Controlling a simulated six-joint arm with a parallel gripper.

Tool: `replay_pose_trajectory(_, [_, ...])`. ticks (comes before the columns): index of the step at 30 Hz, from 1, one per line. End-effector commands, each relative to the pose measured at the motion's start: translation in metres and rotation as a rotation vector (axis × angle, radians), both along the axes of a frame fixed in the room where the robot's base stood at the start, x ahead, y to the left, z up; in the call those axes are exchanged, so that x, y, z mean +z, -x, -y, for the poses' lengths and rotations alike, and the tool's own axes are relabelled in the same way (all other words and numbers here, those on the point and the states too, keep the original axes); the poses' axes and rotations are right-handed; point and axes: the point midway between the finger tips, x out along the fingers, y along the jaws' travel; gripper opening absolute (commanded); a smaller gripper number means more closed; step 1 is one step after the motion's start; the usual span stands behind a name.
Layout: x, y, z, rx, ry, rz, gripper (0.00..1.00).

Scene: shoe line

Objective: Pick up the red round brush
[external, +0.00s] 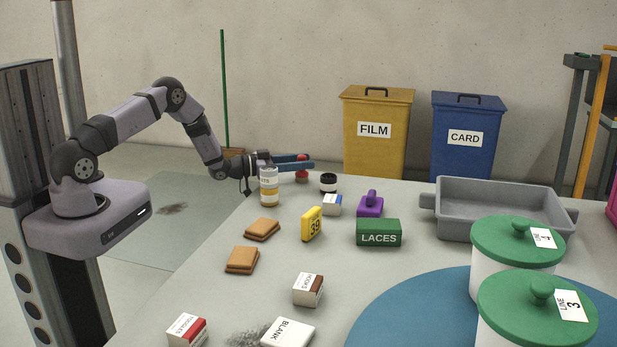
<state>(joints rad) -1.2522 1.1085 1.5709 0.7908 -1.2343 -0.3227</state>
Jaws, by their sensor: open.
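The red round brush (302,177) stands near the far left edge of the grey table in the external view. Its middle is partly hidden by a blue finger of my gripper (309,161). My gripper is low and level, with its two blue fingers pointing right. The fingers are apart, one on the far side and one on the near side of the brush as seen here. I cannot tell whether either finger touches it.
A jar with a yellow band (268,190) stands just in front of my gripper, and a black-lidded jar (328,183) is right of the brush. A grey tray (497,226) stands right.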

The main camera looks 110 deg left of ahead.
Motion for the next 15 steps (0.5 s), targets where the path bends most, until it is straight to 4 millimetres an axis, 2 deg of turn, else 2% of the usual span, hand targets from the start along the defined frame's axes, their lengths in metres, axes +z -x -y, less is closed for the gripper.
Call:
replay_pose_trajectory(7, [0.0000, -0.0015, -0.0010, 0.001, 0.001, 0.000, 0.44])
replay_pose_trajectory(8, [-0.0001, -0.0014, -0.0009, 0.001, 0.001, 0.000, 0.42])
replay_pose_trajectory(13, [-0.0001, -0.0013, -0.0010, 0.001, 0.000, -0.001, 0.01])
replay_pose_trajectory(15, [0.0003, -0.0012, -0.0011, 0.001, 0.000, 0.000, 0.00])
